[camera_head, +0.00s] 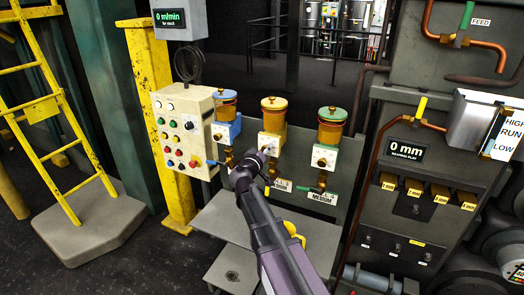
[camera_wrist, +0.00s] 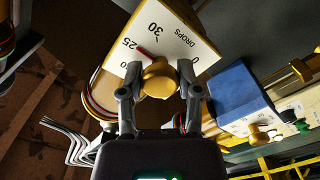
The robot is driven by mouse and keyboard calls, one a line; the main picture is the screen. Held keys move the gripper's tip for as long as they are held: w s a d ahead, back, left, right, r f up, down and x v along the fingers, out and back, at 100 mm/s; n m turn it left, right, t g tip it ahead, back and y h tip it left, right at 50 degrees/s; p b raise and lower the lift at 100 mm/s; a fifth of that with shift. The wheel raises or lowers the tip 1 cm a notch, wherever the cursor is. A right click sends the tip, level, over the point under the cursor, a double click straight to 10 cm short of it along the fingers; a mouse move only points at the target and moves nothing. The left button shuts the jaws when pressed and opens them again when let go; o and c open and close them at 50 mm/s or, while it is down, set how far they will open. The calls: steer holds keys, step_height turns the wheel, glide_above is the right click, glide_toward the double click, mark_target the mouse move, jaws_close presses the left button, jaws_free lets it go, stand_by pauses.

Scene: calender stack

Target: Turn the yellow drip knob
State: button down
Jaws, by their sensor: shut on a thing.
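The yellow drip knob (camera_wrist: 159,78) is in the wrist view, in front of a white dial face (camera_wrist: 165,42) marked DROPS, with 0, 25 and 30 readable. A red pointer beside the knob points near the 25. My gripper (camera_wrist: 158,88) has one finger on each side of the knob and is shut on it. In the head view the yellow-topped oiler (camera_head: 273,115) stands between a blue and a green one. My gripper (camera_head: 249,166) reaches up to just below its white dial face (camera_head: 270,143). The knob is hidden there by my arm.
The blue oiler (camera_head: 227,125) is close on the left and the green oiler (camera_head: 328,155) on the right. A control box with buttons (camera_head: 184,125) stands further left. A grey plate (camera_head: 225,222) lies below my arm. A yellow ladder (camera_head: 62,110) is at far left.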

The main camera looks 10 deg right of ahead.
steer(key=shift+n, duration=0.3)
steer(key=shift+c, duration=1.5)
jaws_free()
steer(key=shift+s+a, duration=0.1)
steer(key=shift+s, duration=0.05)
steer(key=v, duration=1.1)
steer(key=shift+s+a, duration=0.2)
steer(key=shift+s, duration=0.05)
